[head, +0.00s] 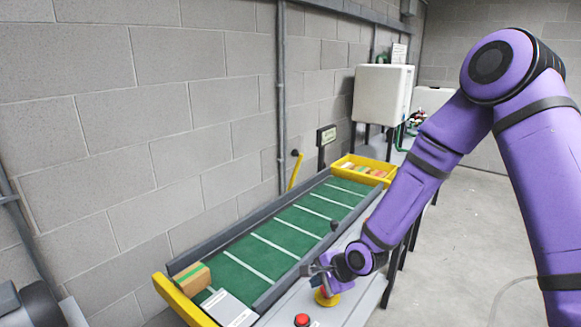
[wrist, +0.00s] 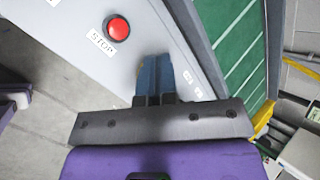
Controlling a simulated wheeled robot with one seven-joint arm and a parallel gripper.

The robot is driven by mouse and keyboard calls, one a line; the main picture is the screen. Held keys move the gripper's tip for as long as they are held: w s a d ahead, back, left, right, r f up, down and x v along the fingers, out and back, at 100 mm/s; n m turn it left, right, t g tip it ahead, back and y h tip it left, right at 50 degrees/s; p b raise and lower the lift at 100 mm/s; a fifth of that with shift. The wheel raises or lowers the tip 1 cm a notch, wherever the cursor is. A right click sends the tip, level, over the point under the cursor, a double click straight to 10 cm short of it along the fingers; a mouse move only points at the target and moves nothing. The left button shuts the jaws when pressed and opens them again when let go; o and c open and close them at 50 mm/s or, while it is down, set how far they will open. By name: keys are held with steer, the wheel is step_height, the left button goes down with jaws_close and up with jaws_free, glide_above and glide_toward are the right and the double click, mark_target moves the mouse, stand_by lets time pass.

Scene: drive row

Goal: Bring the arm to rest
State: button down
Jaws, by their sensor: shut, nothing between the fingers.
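My gripper (head: 313,270) is at the end of my purple arm, low over the grey side panel (head: 350,305) of the conveyor. In the wrist view its blue fingers (wrist: 154,66) are together, with nothing between them. A yellow-based control (head: 327,298) with a red part shows just below the gripper in the head view, partly hidden by it. I cannot tell whether they touch. The red stop button (head: 302,320) is nearby on the panel; it also shows in the wrist view (wrist: 118,28), beside a STOP label, apart from the fingers.
A green conveyor belt (head: 285,235) with white lines runs along the block wall. A brown box (head: 192,278) and a pale package (head: 228,308) are at its near end. A yellow bin (head: 368,161) stands at the far end. The floor at right (head: 465,250) is open.

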steer(key=s+d+r+n+t+h, duration=0.1)
steer(key=s+d+r+n+h, duration=0.2)
steer(key=d+r, duration=0.65)
steer(key=s+d+r+n+h, duration=0.2)
steer(key=d+r+n+h, duration=0.3)
steer(key=r, duration=0.8)
steer(key=s+d+r+n, duration=0.1)
steer(key=s+d+r, duration=0.1)
steer(key=s+r, duration=0.2)
steer(key=s+d+r+n+y, duration=0.1)
steer(key=s+d+r, duration=0.2)
steer(key=s, duration=0.7)
steer(key=s+d+r+n, duration=0.2)
steer(key=s+d+r, duration=0.1)
steer(key=s+r, duration=0.3)
steer(key=shift+s+d+r, duration=0.25)
steer(key=shift+s+r, duration=0.05)
steer(key=shift+s, duration=0.8)
steer(key=c, duration=1.8)
jaws_free()
steer(key=shift+c, duration=0.2)
